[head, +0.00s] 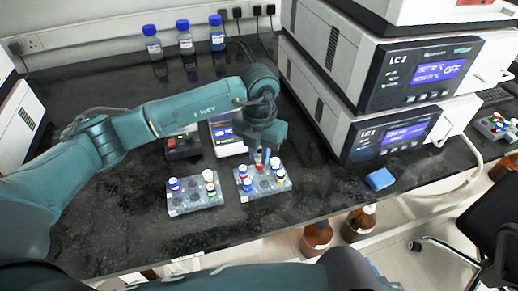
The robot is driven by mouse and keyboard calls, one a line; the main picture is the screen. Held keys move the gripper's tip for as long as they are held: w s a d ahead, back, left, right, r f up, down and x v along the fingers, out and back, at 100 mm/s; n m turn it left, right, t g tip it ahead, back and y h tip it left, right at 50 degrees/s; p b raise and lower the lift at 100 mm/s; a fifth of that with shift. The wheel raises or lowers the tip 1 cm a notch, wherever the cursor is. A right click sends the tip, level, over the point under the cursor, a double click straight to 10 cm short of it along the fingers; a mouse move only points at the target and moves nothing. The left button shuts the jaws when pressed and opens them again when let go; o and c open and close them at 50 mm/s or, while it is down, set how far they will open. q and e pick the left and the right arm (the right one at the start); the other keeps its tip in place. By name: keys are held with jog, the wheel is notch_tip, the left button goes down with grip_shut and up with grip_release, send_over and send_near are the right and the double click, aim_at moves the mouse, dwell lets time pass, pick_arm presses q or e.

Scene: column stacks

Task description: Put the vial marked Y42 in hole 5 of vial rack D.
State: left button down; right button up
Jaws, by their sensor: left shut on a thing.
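My left gripper (265,149) is over the back edge of the right-hand grey vial rack (265,197). It is shut on a small vial, mostly hidden by the fingers; its marking cannot be read. Red caps show at the fingertips, and I cannot tell which belongs to the held vial or whether it is in a hole. This rack also holds several vials with white, blue and yellow caps. A second grey rack (194,208) to its left holds several vials with blue, red, white and green caps. Rack letters and hole numbers are too small to read. My right gripper is out of view.
Two stacked LC instruments (400,140) stand to the right. A small device with a lit screen (223,132) and a dark box (183,146) stand behind the racks. Blue-capped bottles (186,42) stand at the back. A blue sponge-like block (380,179) lies near the front edge.

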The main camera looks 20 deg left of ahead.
pick_arm(q)
jog(key=shift+f, duration=0.2)
dwell(1.4)
jog(key=shift+f+b, duration=0.6)
jog(key=shift+b, duration=0.1)
dwell(0.5)
jog(key=shift+f+b, duration=0.35)
jog(key=shift+f, duration=0.1)
jog(key=c, duration=0.9)
grip_release()
jog(key=shift+r, duration=0.15)
jog(key=shift+r+p, duration=2.05)
jog(key=shift+r, duration=0.9)
